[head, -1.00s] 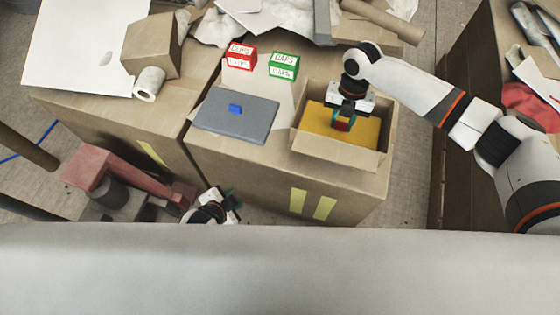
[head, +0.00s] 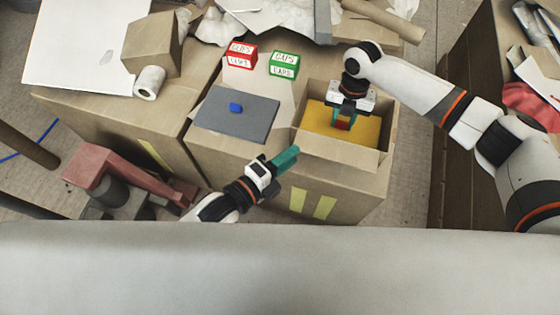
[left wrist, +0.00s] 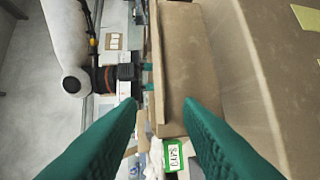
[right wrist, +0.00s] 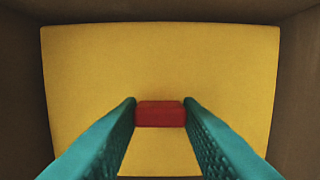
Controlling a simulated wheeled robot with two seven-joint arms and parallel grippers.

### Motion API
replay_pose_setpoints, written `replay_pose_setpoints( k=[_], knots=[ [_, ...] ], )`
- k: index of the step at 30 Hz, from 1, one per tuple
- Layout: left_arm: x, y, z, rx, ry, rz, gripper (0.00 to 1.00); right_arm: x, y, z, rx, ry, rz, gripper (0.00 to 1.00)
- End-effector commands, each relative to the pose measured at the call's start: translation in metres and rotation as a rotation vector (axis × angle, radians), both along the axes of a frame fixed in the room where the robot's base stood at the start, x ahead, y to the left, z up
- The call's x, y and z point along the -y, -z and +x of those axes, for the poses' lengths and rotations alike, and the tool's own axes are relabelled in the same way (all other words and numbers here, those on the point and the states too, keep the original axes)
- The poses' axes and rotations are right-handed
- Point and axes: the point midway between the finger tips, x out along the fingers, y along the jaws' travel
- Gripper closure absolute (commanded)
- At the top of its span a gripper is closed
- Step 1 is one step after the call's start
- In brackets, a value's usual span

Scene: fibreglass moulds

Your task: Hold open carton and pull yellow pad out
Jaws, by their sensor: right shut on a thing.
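The open carton (head: 335,154) stands on the right part of the bench, its near flap folded outward. The yellow pad (head: 368,131) lies inside it and fills most of the right wrist view (right wrist: 80,75). A red block (right wrist: 160,114) sits on the pad. My right gripper (head: 343,118) reaches down into the carton, its teal fingers shut on the red block's two sides. My left gripper (head: 289,156) is empty, its fingers close to the carton's near left corner. In the left wrist view its fingers (left wrist: 162,104) are apart, with the carton wall (left wrist: 188,60) beyond them.
A grey slab (head: 215,118) with a blue block (head: 235,108) lies left of the carton. A red box (head: 241,56) and a green box (head: 284,65) stand behind. A paper roll (head: 149,84) and clutter fill the back and left.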

Motion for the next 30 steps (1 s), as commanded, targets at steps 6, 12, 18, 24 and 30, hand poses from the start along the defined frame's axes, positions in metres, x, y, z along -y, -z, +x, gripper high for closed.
replay_pose_setpoints(
  k=[6, 12, 18, 24, 30],
  knots=[
    [0.016, 0.003, 0.016, -0.001, -0.001, -0.001, 0.67, 0.000, 0.000, 0.000, 0.001, 0.000, 0.001, 0.91],
    [0.029, 0.006, 0.030, 0.000, -0.001, 0.000, 0.67, 0.000, 0.000, 0.000, 0.001, 0.000, 0.001, 0.91],
    [0.040, 0.009, 0.040, -0.001, -0.001, 0.001, 0.67, 0.000, 0.000, 0.000, 0.001, 0.000, 0.001, 0.91],
    [0.044, 0.010, 0.045, -0.002, -0.001, 0.001, 0.67, 0.000, 0.000, 0.000, 0.001, 0.000, 0.001, 0.91],
    [0.044, 0.010, 0.045, -0.002, -0.001, 0.001, 0.67, 0.000, 0.000, 0.000, 0.001, 0.000, 0.001, 0.91]
  ],
)
